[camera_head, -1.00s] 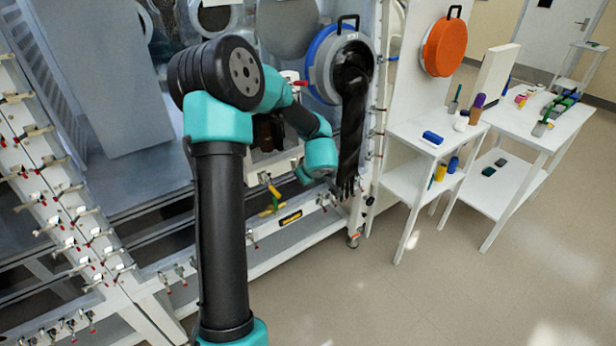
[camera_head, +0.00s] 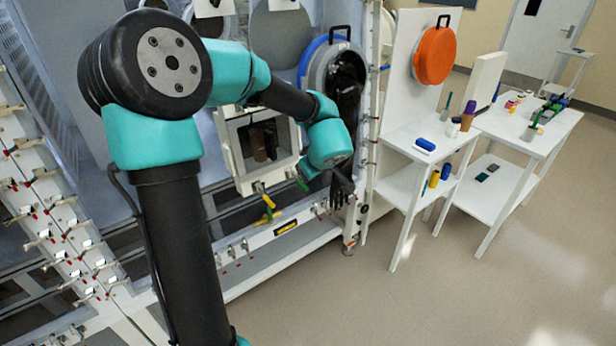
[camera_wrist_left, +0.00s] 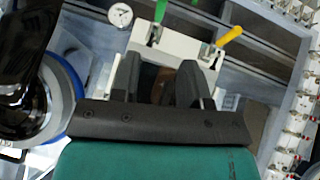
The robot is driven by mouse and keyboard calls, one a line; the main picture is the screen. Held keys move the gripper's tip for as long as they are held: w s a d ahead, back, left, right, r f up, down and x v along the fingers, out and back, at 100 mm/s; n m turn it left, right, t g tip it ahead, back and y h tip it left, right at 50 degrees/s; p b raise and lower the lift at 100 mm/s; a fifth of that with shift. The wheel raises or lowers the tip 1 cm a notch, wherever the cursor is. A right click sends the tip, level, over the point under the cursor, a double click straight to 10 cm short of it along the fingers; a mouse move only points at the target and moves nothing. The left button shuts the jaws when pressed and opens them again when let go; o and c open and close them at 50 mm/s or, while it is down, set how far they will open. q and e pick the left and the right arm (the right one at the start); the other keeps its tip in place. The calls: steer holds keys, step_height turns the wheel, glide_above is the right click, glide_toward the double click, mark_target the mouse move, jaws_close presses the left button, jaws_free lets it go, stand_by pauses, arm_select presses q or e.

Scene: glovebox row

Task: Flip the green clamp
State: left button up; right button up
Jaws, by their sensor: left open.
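The green clamp (camera_head: 302,185) shows as a small green handle at the lower right corner of the white-framed chamber, just left of my left wrist in the head view. In the left wrist view its green handle (camera_wrist_left: 158,10) stands at the top, beyond my fingertips. My left gripper (camera_wrist_left: 160,78) is open, with its two dark fingers apart and no clamp between them. A gap separates it from the green handle in the picture. In the head view its fingers are not clearly visible. My right gripper is in neither view.
A yellow clamp (camera_head: 268,201) sits at the chamber's lower left corner and also shows in the wrist view (camera_wrist_left: 229,38). A black glove (camera_head: 340,188) hangs from the blue-ringed port (camera_head: 310,58) close to my wrist. White tables (camera_head: 405,185) stand right, beyond open floor.

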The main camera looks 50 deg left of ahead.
arm_select(q)
steer(key=v, duration=0.2)
steer(key=shift+d+r, duration=0.2)
steer(key=shift+r, duration=0.1)
steer(key=shift+f, duration=0.1)
stand_by(0.5)
steer(key=w+d+f+m+t+h, duration=0.15)
steer(key=d+f+m, duration=0.25)
steer(key=f, duration=0.8)
steer(key=w+d+f+m+t+h, duration=0.15)
steer(key=d+f+m, duration=0.25)
steer(key=f, duration=0.8)
steer(key=s+d+f+m+g+h, duration=0.5)
steer(key=s+d+f+m+h, duration=0.2)
steer(key=s+d+f, duration=0.6)
steer(key=d+f, duration=0.3)
steer(key=shift+h, duration=0.3)
steer(key=shift+w+f, duration=0.1)
